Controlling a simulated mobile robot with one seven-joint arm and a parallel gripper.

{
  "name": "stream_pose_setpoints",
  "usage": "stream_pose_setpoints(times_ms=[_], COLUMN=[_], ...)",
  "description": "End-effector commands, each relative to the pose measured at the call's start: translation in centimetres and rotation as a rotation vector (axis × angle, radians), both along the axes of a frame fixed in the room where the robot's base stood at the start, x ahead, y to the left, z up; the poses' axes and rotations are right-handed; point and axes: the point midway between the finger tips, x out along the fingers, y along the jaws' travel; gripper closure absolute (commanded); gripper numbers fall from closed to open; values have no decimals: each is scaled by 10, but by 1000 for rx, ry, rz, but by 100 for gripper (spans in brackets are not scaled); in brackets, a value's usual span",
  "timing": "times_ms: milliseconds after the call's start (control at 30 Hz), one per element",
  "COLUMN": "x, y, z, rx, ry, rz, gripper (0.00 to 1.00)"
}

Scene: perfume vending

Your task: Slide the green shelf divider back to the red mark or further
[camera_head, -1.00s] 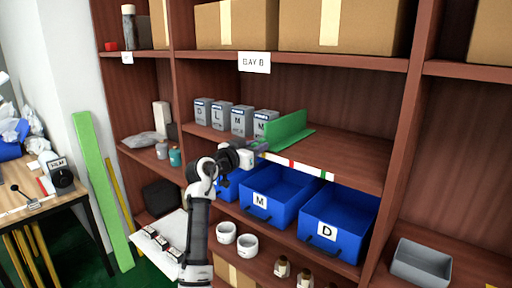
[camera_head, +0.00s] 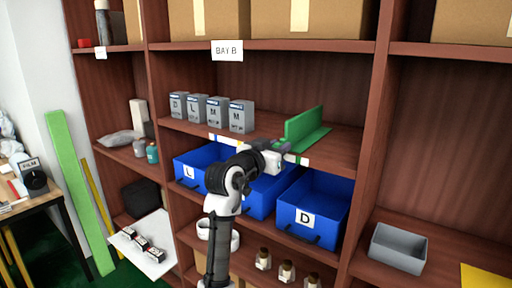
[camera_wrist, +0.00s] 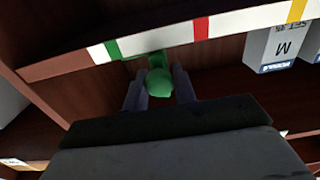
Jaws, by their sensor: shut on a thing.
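The green shelf divider (camera_head: 304,123) stands upright on the middle shelf, with a clear gap between it and the grey boxes to its left. In the wrist view its round green front knob (camera_wrist: 158,82) sits between my two fingers. My gripper (camera_head: 283,148) is shut on this knob at the shelf's front edge; the wrist view shows it close up (camera_wrist: 160,90). The red mark (camera_wrist: 200,28) is on the white edge strip, and the divider is between it and the green mark (camera_wrist: 112,48). My gripper hides the red mark in the head view.
Several grey boxes (camera_head: 241,117) stand left of the divider. Blue bins (camera_head: 315,204) sit on the shelf below, under my gripper. The middle shelf (camera_head: 342,149) is bare right of the divider up to the upright post (camera_head: 371,120).

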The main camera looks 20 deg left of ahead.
Motion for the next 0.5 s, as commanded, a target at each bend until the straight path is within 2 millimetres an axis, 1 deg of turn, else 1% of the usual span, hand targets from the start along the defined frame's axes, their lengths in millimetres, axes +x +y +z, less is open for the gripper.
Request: stream_pose_setpoints(times_ms=[33, 100, 200, 333, 500], x=[-4, -8, -12, -15, -16], y=[-11, -23, -34, -42, -44], z=[-2, -1, -1, -1, -1], rx=[1, 1, -1, 0, -1], ry=[0, 1, 1, 2, 4], rz=[-3, -3, -2, -1, 0], gripper=[100, 100, 100, 100, 100])
